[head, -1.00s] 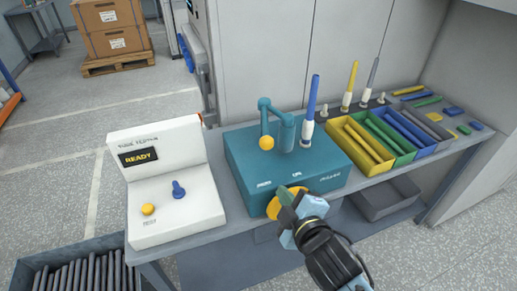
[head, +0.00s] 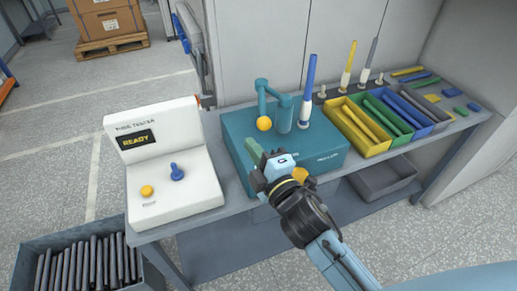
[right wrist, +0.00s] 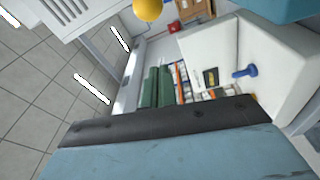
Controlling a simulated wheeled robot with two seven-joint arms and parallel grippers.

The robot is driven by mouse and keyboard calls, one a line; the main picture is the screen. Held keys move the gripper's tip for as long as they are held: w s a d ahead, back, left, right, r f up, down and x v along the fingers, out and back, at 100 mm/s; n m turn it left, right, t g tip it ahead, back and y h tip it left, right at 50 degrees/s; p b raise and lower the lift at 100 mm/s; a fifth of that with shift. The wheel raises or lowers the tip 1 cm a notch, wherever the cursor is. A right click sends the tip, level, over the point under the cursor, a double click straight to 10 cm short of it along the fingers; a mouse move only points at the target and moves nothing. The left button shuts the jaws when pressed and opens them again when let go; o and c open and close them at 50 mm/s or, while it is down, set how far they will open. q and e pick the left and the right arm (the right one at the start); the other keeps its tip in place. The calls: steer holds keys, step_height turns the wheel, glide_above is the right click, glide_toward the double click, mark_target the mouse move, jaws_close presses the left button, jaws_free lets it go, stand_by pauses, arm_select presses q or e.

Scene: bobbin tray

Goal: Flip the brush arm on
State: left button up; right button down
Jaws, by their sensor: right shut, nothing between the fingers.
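The teal brush arm (head: 264,92) stands on top of the teal machine box (head: 235,125), with a yellow ball (head: 263,123) on its hanging end. A teal post (head: 284,115) carries the arm. My right gripper (head: 253,149) is shut and empty, its green fingertips in front of and a little left of the ball. The ball also shows at the top of the right wrist view (right wrist: 147,8), apart from the green fingers (right wrist: 156,87). A yellow disc (head: 301,174) on the box front is partly hidden by my right wrist. My left gripper is out of view.
The white tube tester (head: 185,130) reads READY and stands left of the box. Coloured trays (head: 362,140) of rods line the bench at right. A bin of dark rods (head: 145,255) sits lower left.

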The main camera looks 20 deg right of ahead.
mark_target(268, 118)
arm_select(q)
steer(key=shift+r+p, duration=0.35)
arm_select(e)
steer(key=w+d, duration=0.2)
steer(key=w, duration=0.4)
steer(key=shift+d+f, duration=0.15)
steer(key=shift+d, duration=0.15)
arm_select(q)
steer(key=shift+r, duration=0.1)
arm_select(e)
steer(key=shift+d, duration=0.1)
